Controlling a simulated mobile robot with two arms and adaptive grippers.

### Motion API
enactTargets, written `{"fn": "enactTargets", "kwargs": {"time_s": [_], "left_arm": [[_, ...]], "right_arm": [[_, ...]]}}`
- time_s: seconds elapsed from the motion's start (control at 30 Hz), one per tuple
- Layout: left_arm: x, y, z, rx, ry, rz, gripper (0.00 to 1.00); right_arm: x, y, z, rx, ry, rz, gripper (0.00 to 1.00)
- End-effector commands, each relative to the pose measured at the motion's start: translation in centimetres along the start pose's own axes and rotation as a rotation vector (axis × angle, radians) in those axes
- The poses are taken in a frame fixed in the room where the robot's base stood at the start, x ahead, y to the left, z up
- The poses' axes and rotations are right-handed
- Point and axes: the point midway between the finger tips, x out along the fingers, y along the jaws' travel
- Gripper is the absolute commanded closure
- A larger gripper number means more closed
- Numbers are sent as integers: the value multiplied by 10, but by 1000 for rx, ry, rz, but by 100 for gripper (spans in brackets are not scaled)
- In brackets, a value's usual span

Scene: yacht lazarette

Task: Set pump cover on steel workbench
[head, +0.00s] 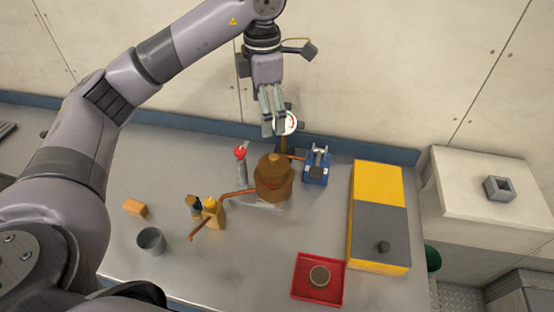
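The steel workbench (170,180) is a grey top along a cream wall. I cannot tell for sure which thing is the pump cover. A small round brownish disc (319,276) lies in a red tray (305,259) at the front right of the bench. My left gripper (273,130) points down above the back of the bench, behind a copper-brown faceted body (273,180) with pipes. A white round dial-like face with a red mark (290,123) shows right beside its fingertips; whether they touch it is unclear. My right gripper is not in view.
Around the copper body stand a red-topped bottle (240,163), small yellow and dark items (212,209) and a blue vice-like tool (317,170). A grey cup (151,241) and orange block (135,208) are left, a yellow-grey box (378,190) right.

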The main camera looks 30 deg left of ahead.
Motion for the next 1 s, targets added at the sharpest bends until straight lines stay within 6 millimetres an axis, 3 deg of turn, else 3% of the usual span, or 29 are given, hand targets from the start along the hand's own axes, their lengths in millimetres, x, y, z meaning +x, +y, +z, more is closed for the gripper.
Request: {"fn": "enactTargets", "kwargs": {"time_s": [0.27,0.5,0.77,1.0], "left_arm": [[50,-2,-1,2,5,-7,10],[96,-2,-1,1,4,-5,10],[119,-2,0,3,0,-4,10],[149,-9,-5,1,4,-7,10]], "right_arm": [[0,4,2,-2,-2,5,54],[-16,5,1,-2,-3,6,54],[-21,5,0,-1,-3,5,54],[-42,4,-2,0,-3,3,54]]}}
